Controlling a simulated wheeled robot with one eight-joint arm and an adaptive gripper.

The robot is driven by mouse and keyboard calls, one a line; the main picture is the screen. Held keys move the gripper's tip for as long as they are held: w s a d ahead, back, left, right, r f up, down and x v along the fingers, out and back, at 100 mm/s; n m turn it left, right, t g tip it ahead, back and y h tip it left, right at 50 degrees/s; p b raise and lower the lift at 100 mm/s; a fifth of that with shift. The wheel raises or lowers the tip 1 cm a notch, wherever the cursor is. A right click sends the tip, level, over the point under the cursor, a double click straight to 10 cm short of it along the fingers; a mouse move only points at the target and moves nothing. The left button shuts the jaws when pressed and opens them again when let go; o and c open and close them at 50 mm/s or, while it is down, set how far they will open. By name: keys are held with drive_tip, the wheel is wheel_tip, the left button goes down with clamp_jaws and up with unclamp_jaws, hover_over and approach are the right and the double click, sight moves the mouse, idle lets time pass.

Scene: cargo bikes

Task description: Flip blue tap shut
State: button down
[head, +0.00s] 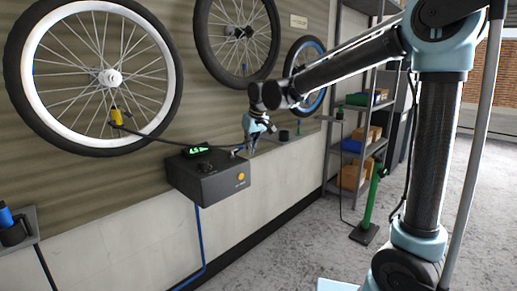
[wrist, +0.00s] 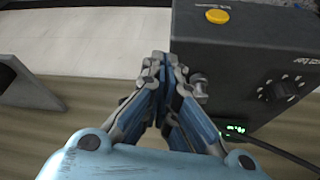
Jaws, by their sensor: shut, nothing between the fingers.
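The dark control box (head: 208,178) is fixed to the wall under the bikes' wheels, with a blue hose (head: 199,240) running down from it. My gripper (head: 252,148) is shut and empty, at the right end of the box. In the wrist view my gripper (wrist: 160,62) has its fingertips together, beside the box (wrist: 255,60). A small metal fitting (wrist: 199,84) on the box's side sits just right of the fingers; I cannot tell whether they touch it. No blue tap handle can be clearly made out; the fingers may hide it.
The box carries a yellow button (head: 241,177) and a green display (head: 197,150). A blue-topped item (head: 7,216) sits in a holder at far left. A green pump (head: 372,200) stands on the floor by the shelves (head: 350,125). Wheels hang on the wall above.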

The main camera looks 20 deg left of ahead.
drive_tip(key=shift+w+a, duration=0.15)
drive_tip(key=shift+w, duration=0.2)
drive_tip(key=shift+w, duration=0.1)
idle(0.5)
drive_tip(key=s+d+r, duration=0.3)
drive_tip(key=d+r, duration=0.4)
drive_tip(key=r, duration=0.2)
drive_tip(key=shift+s, duration=0.2)
drive_tip(key=shift+r, duration=0.1)
